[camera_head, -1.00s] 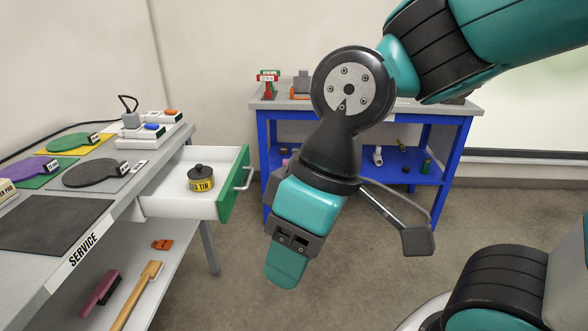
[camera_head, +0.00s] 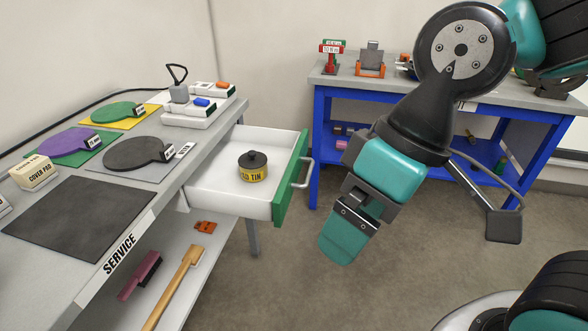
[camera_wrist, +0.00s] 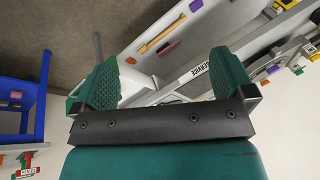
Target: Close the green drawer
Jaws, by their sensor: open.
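The drawer with the green front (camera_head: 292,179) stands pulled out from the grey service bench, its white inside showing. A silver handle (camera_head: 303,175) is on the green front. A dark tin with a yellow label (camera_head: 253,167) sits in the drawer. My gripper (camera_head: 340,245) is in front and to the right of the drawer, apart from the handle, pointing down and left. In the wrist view my gripper (camera_wrist: 163,82) shows its two green ribbed fingers spread with nothing held between them. Part of the drawer's white body (camera_wrist: 133,84) shows beyond the left finger.
A blue-legged table (camera_head: 316,140) stands behind.

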